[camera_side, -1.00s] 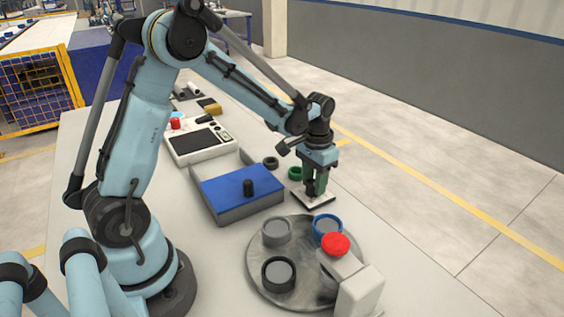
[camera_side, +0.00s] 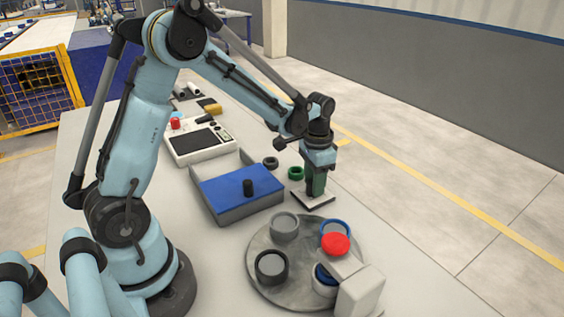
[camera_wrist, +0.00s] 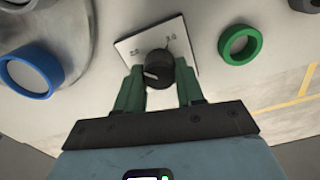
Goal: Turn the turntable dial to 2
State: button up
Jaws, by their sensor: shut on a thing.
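My gripper (camera_wrist: 159,69) points down with its two green fingers on either side of a black round dial (camera_wrist: 160,75), shut on it. The dial sits on a square white plate (camera_wrist: 150,37) with small printed numbers, too blurred to read surely. A white mark on the dial points left in the wrist view. In the side view my gripper (camera_side: 316,186) stands over the plate (camera_side: 314,201), and its fingers mostly hide the dial. The round grey turntable (camera_side: 300,254) carries several cups, including a grey one (camera_side: 285,227), a dark one (camera_side: 271,267) and a blue-rimmed one (camera_side: 334,227).
A blue-lidded box (camera_side: 236,190) stands left of the plate. Green (camera_side: 296,173) and dark (camera_side: 271,163) rings lie behind. A white control panel (camera_side: 199,142) is farther back.

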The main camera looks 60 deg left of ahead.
jog(key=o, duration=1)
jog(key=shift+o, duration=0.2)
notch_tip(320, 180, up, 12)
jog(key=s+d+n+t, duration=0.2)
jog(key=s+d+t, duration=0.4)
jog(key=s, duration=0.6)
jog(key=shift+s+d+f+t, duration=0.15)
jog(key=shift+d+f+t, duration=0.1)
jog(key=shift+t, duration=0.35)
